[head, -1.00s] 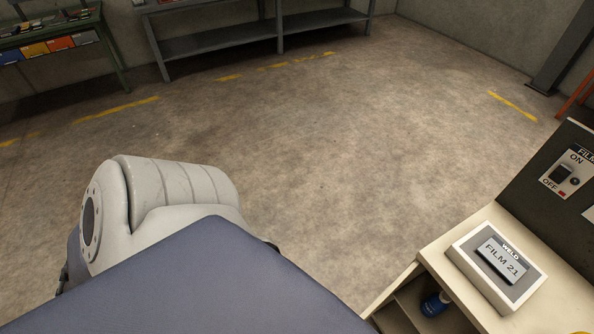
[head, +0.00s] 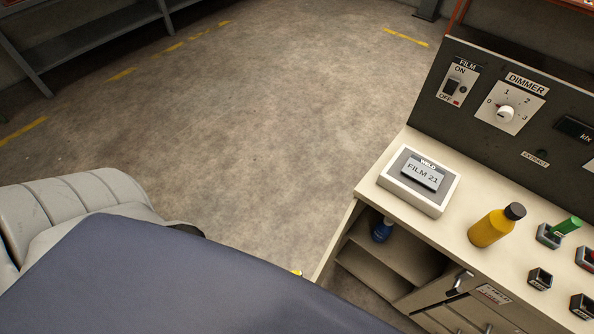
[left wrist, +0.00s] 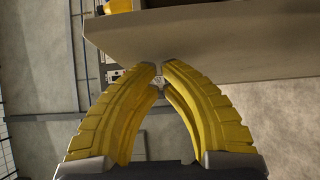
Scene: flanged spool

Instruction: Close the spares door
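The bench cabinet (head: 345,225) has an open compartment at its left end, with a shelf and a blue bottle (head: 382,230) inside. A front panel with a metal handle (head: 460,283) and a small label (head: 493,294) lies to its right. I cannot read the label or tell which panel is the spares door. Only a yellow fingertip of my left gripper (head: 296,272) shows in the head view, left of the cabinet. In the left wrist view, the yellow fingers (left wrist: 158,75) meet at the tips, empty, near a pale panel edge (left wrist: 200,45). My right gripper is out of view.
On the benchtop are a FILM 21 display box (head: 420,180), a yellow bottle (head: 495,225) and several small holders, one with a green item (head: 566,226). A dark control panel (head: 510,105) stands behind. The floor (head: 240,140) left of the bench is clear.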

